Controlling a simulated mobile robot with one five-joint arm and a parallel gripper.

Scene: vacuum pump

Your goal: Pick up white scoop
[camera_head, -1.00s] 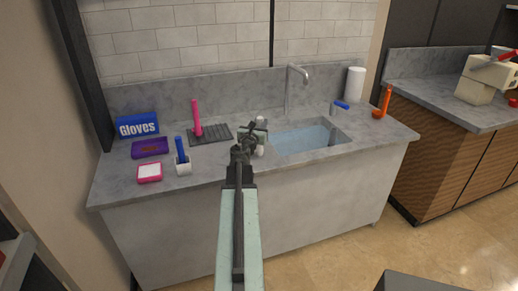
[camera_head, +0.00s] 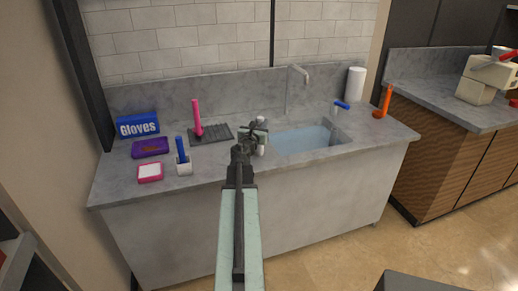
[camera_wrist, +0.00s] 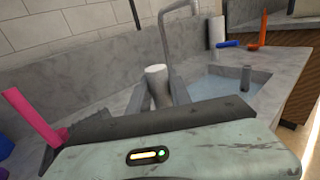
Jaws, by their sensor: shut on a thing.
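The white scoop shows as a small pale cylinder (camera_wrist: 156,74) between the two fingers in the wrist view. In the head view a bit of it (camera_head: 261,148) shows beside my gripper (camera_head: 257,130), which hides the rest. My gripper is shut on the scoop, with one dark finger on each side of it, in front of the sink's left edge. The scoop's lower part is hidden, and I cannot tell whether it touches the counter.
The sink basin (camera_head: 305,139) and tap (camera_head: 288,90) are just right. A dark drying mat (camera_head: 212,135) with a pink-handled tool (camera_head: 197,118) is left. An orange tool (camera_head: 386,100) stands right.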

